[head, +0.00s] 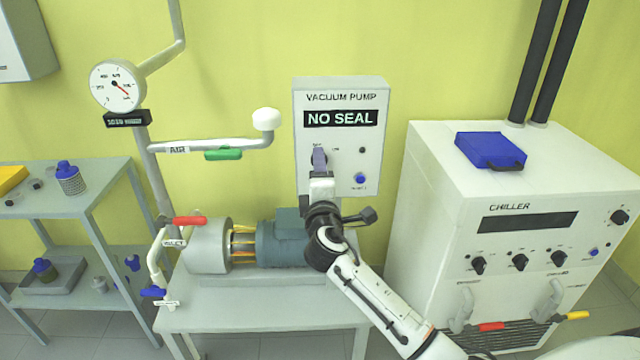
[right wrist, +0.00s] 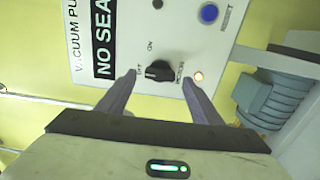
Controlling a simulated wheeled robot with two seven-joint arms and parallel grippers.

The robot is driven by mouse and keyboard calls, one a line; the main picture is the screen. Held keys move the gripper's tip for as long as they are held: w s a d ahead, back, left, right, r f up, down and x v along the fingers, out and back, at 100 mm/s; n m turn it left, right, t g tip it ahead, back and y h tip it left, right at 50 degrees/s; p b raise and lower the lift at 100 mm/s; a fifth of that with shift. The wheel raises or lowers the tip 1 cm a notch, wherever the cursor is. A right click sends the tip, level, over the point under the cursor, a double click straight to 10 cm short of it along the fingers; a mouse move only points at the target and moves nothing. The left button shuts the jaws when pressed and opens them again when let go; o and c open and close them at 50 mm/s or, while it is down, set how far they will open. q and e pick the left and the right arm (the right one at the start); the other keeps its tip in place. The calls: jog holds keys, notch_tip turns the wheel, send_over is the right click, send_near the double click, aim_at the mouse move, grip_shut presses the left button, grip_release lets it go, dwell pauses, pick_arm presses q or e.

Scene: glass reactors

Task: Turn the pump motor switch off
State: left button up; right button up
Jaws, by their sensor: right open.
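The vacuum pump panel (head: 370,160) is a white box on the wall, and its display reads NO SEAL. In the right wrist view the black motor switch knob (right wrist: 159,70) sits on this panel (right wrist: 225,45), with small ON and OFF-like labels beside it. I cannot tell surely which label the knob points at. My right gripper (right wrist: 158,82) is open, with one finger on each side of the knob; I see no clear contact. In the head view the right gripper (head: 320,160) covers the knob. My left gripper is not in view.
A blue reset button (head: 360,179) sits right of the gripper; a small lamp (right wrist: 198,76) glows by the knob. The pump motor (head: 280,240) stands below on a bench. A white pipe with green handle (head: 223,154) is left, the chiller (head: 430,200) right.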

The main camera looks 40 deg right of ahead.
jog(key=v, duration=0.9)
jog(key=shift+b, duration=0.4)
jog(key=shift+s, duration=0.1)
jog(key=s+a+f+m+g+y, duration=0.15)
jog(key=s+a+f+y, duration=0.3)
jog(key=f, duration=0.65)
jog(key=s+a+f+m+g+y, duration=0.1)
jog(key=s+a+f+g+y, duration=0.25)
jog(key=f, duration=0.75)
jog(key=s+a+f+m+y, duration=0.2)
jog(key=s+a+f+m, duration=0.1)
jog(key=s, duration=0.6)
jog(key=s+a+f+m+g+y, duration=0.1)
jog(key=s+a+f+m+y, duration=0.1)
jog(key=s+a+f+m, duration=0.2)
jog(key=s+a+f, duration=0.2)
jog(key=s+f, duration=0.2)
jog(key=s, duration=0.2)
jog(key=shift+a+f+g, duration=0.25)
jog(key=shift+a+g, duration=0.05)
jog(key=shift+a, duration=0.05)
